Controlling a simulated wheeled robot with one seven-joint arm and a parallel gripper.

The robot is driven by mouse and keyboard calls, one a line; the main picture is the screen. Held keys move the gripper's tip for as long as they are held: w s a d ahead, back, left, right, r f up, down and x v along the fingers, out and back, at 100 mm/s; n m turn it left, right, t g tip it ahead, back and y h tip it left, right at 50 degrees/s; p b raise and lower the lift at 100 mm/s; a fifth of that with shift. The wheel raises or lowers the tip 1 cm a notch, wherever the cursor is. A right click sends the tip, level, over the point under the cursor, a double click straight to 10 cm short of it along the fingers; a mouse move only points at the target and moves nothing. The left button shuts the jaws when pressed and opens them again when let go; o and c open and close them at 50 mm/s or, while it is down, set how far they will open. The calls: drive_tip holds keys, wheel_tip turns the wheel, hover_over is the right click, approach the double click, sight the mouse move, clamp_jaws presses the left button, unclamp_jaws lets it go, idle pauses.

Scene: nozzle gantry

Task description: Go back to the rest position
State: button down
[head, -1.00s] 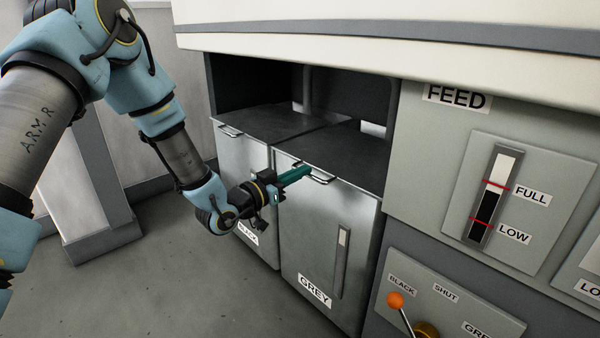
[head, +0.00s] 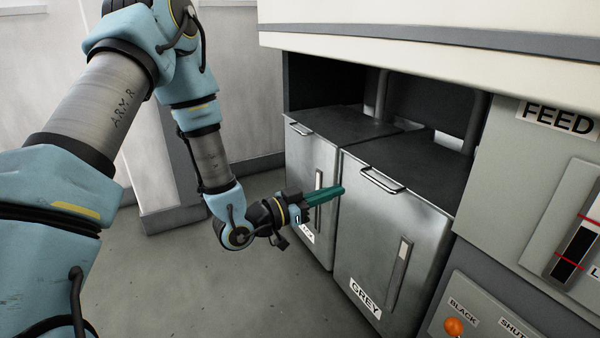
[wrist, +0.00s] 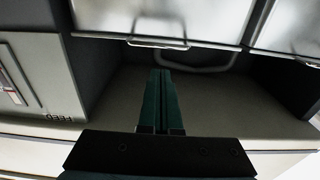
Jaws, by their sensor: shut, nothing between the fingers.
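My gripper (head: 339,190) is shut and empty, its teal fingers together. In the head view it is in front of the bins, its tips over the line between the black bin (head: 305,160) and the grey bin (head: 370,240). In the wrist view the fingers (wrist: 161,72) point toward a bin handle (wrist: 158,42), with a gap between. The grey bin's handle (head: 382,182) is free of my gripper in the head view. My fingers and wrist hide part of the black bin's front and its label.
Both bins stand under a white overhanging cabinet (head: 430,40). The FEED panel (head: 520,170) with its level gauge is to the right. Below it is a lever with an orange knob (head: 454,326). The grey floor (head: 200,290) at lower left is open.

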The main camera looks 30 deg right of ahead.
drive_tip(key=w+a+f+n+t+y, duration=0.2)
drive_tip(key=w+a+n+t+y, duration=0.65)
drive_tip(key=w+a, duration=0.85)
drive_tip(key=s+a+r+n+g+y, duration=0.25)
drive_tip(key=a+y, duration=0.25)
drive_tip(key=a, duration=0.7)
drive_tip(key=s+a+r+n+g+y, duration=0.15)
drive_tip(key=a+n+y, duration=0.25)
drive_tip(key=a, duration=0.8)
drive_tip(key=s+a+r+n+g+p, duration=0.2)
drive_tip(key=s+a+n, duration=0.15)
drive_tip(key=s, duration=0.35)
wheel_tip(320, 180, up, 28)
drive_tip(key=m+p, duration=0.1)
drive_tip(key=p, duration=2.6)
drive_tip(key=shift+w+a+r+y+p, duration=0.2)
drive_tip(key=shift+w+a+y+p, duration=0.1)
drive_tip(key=shift+y+p, duration=0.1)
